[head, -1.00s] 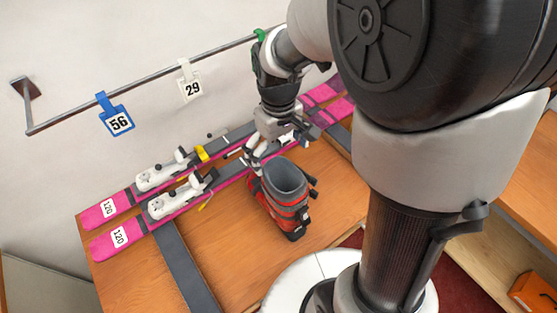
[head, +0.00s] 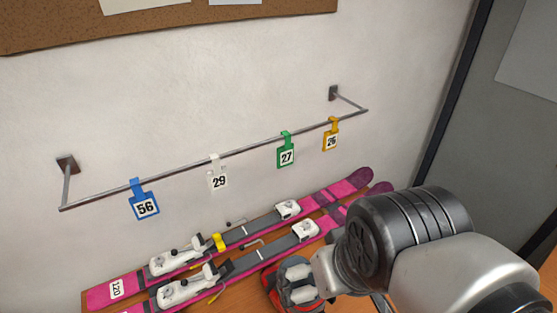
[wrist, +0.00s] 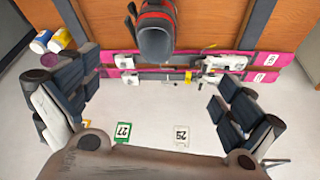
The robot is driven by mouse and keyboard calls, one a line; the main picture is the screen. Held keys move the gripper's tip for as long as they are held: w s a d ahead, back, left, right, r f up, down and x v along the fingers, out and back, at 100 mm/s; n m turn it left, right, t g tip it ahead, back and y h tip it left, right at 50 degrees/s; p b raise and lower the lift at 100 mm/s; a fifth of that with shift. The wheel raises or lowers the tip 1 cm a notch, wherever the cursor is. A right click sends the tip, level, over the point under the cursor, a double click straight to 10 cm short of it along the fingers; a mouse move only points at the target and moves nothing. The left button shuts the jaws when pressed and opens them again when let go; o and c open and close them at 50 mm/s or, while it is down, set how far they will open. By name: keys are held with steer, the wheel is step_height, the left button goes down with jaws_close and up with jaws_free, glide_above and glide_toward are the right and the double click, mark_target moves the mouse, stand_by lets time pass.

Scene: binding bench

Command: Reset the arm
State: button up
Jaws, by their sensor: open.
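My gripper (wrist: 155,92) is open and empty in the wrist view, its two dark fingers spread at the left and right. Beyond it are the red and grey ski boot (wrist: 155,30) and two pink and grey skis (wrist: 125,62). In the head view my arm fills the lower right and the gripper's fingers are not clear there. The boot's red shell (head: 270,283) shows only in part beside my arm. The skis (head: 112,290) lie along the wall side of the wooden bench.
A metal rail (head: 250,145) on the wall carries a blue tag 56 (head: 146,205), white tag 29 (head: 218,180), green tag 27 (head: 286,155) and yellow tag 26 (head: 331,139). Bottles (wrist: 48,42) stand at the left of the wrist view. A cork board (head: 60,28) hangs above.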

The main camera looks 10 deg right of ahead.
steer(key=shift+s, duration=0.55)
step_height(320, 180, down, 6)
steer(key=b, duration=0.5)
steer(key=shift+r+b, duration=0.2)
steer(key=shift+b, duration=0.1)
steer(key=shift+c, duration=0.5)
